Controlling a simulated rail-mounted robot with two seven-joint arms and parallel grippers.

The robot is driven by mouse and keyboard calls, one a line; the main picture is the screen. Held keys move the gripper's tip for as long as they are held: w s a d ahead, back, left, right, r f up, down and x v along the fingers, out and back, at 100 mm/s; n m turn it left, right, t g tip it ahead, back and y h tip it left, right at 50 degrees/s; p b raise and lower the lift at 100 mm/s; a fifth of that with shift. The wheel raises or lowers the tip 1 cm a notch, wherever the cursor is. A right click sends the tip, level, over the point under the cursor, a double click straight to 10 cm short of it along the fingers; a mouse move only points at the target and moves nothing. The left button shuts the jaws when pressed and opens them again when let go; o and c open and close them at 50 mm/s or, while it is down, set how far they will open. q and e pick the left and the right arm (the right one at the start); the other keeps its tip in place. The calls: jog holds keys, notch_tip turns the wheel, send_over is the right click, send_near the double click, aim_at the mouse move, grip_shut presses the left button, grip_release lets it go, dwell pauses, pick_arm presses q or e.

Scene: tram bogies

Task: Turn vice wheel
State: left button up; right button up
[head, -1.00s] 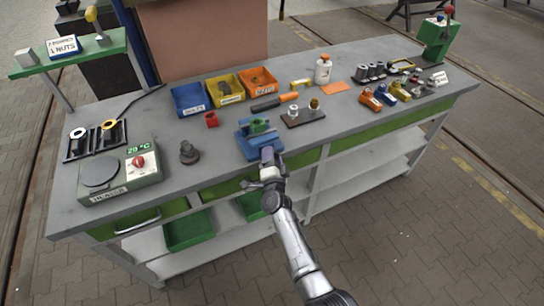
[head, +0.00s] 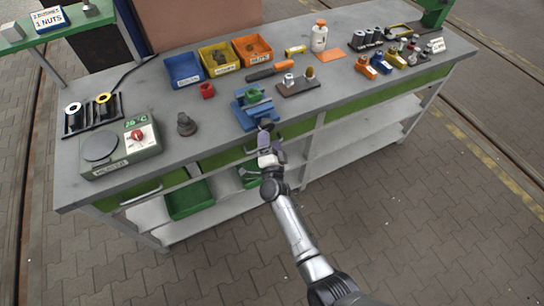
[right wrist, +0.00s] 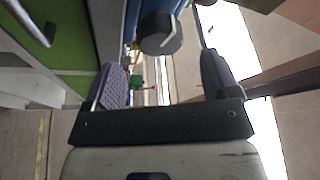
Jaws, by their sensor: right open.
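The blue vice (head: 247,115) with a green piece (head: 254,96) in its jaws stands at the front edge of the workbench. Its dark round wheel (head: 266,124) faces out over the edge. My right gripper (head: 264,141) is just in front of the wheel, pointing at it. In the right wrist view the open right gripper (right wrist: 163,80) has one finger on each side, and the dark wheel (right wrist: 160,38) shows beyond and between them. The fingers look apart from the wheel. My left gripper is in neither view.
Green trays (head: 188,200) lie on the shelf below. Floor in front is free.

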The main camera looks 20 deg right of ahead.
jog(key=p+v, duration=0.2)
jog(key=v, duration=0.5)
jog(key=shift+s, duration=0.4)
jog(key=shift+f, duration=0.1)
